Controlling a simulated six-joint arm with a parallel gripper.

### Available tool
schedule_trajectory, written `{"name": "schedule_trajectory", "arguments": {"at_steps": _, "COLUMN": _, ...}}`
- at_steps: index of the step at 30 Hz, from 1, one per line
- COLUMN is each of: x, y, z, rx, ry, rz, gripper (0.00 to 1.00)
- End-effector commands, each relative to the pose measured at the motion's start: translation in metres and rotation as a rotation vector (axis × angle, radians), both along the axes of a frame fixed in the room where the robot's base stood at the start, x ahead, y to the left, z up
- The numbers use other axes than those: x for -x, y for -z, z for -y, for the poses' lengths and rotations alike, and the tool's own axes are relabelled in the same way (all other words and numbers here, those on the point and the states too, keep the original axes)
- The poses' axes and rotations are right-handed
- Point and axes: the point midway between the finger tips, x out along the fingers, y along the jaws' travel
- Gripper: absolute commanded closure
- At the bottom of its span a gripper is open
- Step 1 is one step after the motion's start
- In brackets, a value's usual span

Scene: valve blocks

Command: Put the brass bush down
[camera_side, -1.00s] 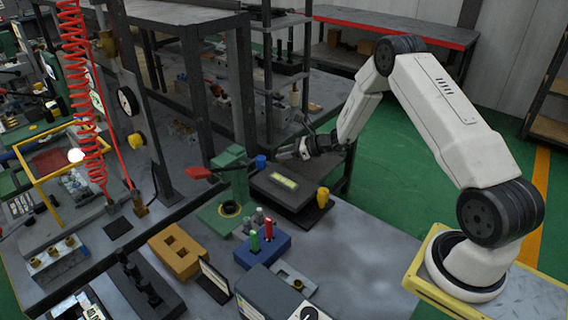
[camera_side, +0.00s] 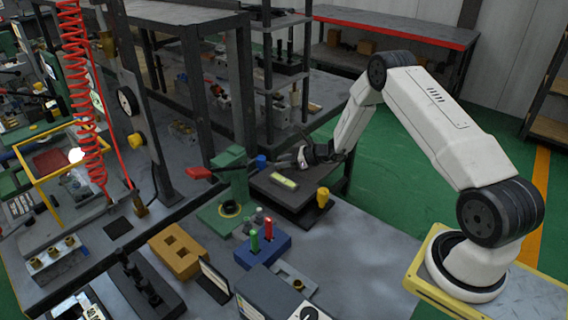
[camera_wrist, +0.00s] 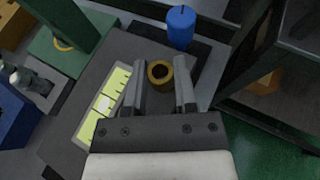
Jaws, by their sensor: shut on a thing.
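The brass bush (camera_wrist: 160,74) is a short ring with a dark bore, held between my fingertips in the wrist view. My gripper (camera_wrist: 160,66) is shut on it, one finger on each side. In the side view my gripper (camera_side: 303,159) hangs above the back of a dark block with a yellow-green label (camera_side: 284,180). The bush is too small to make out there. The wrist view shows the same dark block (camera_wrist: 118,50) below and left of the fingers. I cannot tell the exact height of the bush above it.
A blue cylinder (camera_wrist: 180,26) stands just beyond my fingertips. A green press (camera_side: 236,184) with a red handle (camera_side: 198,173) is to the left. A yellow knob (camera_side: 322,197) stands at the block's right. A blue holder (camera_side: 262,248) with red and green pegs is in front.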

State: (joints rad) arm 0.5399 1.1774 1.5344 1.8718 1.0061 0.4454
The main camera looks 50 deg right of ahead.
Motion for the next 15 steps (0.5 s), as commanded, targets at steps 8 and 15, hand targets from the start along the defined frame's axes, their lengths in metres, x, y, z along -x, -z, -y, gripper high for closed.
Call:
{"name": "schedule_trajectory", "arguments": {"at_steps": 8, "x": 0.0001, "y": 0.0030, "z": -0.0001, "rx": 0.000, "ry": 0.000, "rz": 0.000, "gripper": 0.46}}
{"name": "schedule_trajectory", "arguments": {"at_steps": 15, "x": 0.0001, "y": 0.0028, "z": -0.0001, "rx": 0.000, "ry": 0.000, "rz": 0.000, "gripper": 0.30}}
